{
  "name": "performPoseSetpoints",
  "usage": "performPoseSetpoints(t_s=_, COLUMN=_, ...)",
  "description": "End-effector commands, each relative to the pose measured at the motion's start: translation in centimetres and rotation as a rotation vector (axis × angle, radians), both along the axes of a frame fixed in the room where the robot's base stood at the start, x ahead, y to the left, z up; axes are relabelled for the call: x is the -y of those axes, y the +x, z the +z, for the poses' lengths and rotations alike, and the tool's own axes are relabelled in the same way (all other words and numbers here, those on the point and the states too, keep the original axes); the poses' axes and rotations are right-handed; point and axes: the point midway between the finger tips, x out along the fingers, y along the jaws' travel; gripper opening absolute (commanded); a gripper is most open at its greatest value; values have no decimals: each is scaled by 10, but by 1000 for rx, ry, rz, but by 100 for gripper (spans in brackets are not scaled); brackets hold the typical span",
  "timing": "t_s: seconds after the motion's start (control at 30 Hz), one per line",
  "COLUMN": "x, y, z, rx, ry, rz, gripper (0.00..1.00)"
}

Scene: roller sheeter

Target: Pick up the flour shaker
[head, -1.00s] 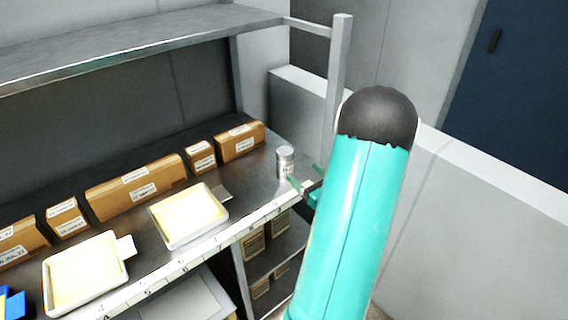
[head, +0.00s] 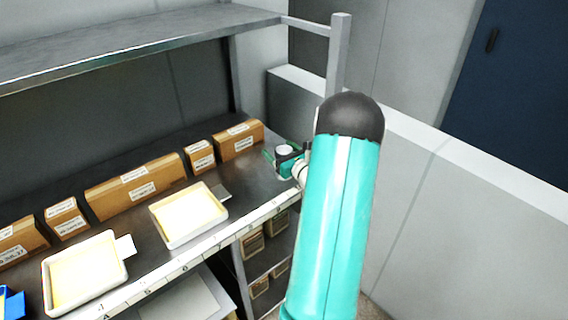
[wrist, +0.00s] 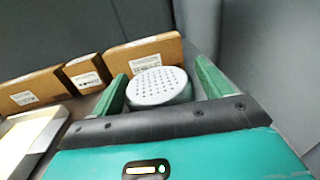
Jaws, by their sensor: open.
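The flour shaker (wrist: 160,84) is a pale cylinder with a perforated round top. In the wrist view it stands between the two green fingers of my gripper (wrist: 162,86), with its top seen from above. The fingers are open, one on each side, and a gap shows at the right finger; whether the left finger touches it I cannot tell. In the head view only the pale top of the shaker (head: 285,150) shows at the right end of the metal shelf, and my gripper (head: 275,155) is around it, partly hiding it.
Cardboard boxes (head: 140,187) line the back of the shelf (head: 250,190), one close behind the shaker. Two shallow trays (head: 188,215) with pale contents lie left of it. A grey upright post (head: 337,60) and a low wall (head: 450,170) stand to the right.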

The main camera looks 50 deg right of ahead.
Motion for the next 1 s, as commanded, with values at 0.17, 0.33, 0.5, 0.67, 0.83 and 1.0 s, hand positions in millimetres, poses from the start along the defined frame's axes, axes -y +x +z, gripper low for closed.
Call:
performPoseSetpoints(t_s=0.17, x=0, y=0, z=0, rx=-1, ry=0, rz=0, gripper=77)
performPoseSetpoints(t_s=0.33, x=0, y=0, z=0, rx=-1, ry=0, rz=-1, gripper=50)
performPoseSetpoints(t_s=0.5, x=0, y=0, z=0, rx=0, ry=0, rz=0, gripper=24)
performPoseSetpoints(t_s=0.67, x=0, y=0, z=0, rx=0, ry=0, rz=0, gripper=24)
performPoseSetpoints(t_s=0.83, x=0, y=0, z=5, rx=0, ry=-1, rz=0, gripper=24)
performPoseSetpoints(t_s=1.0, x=1, y=0, z=23, rx=1, ry=-3, rz=0, gripper=24)
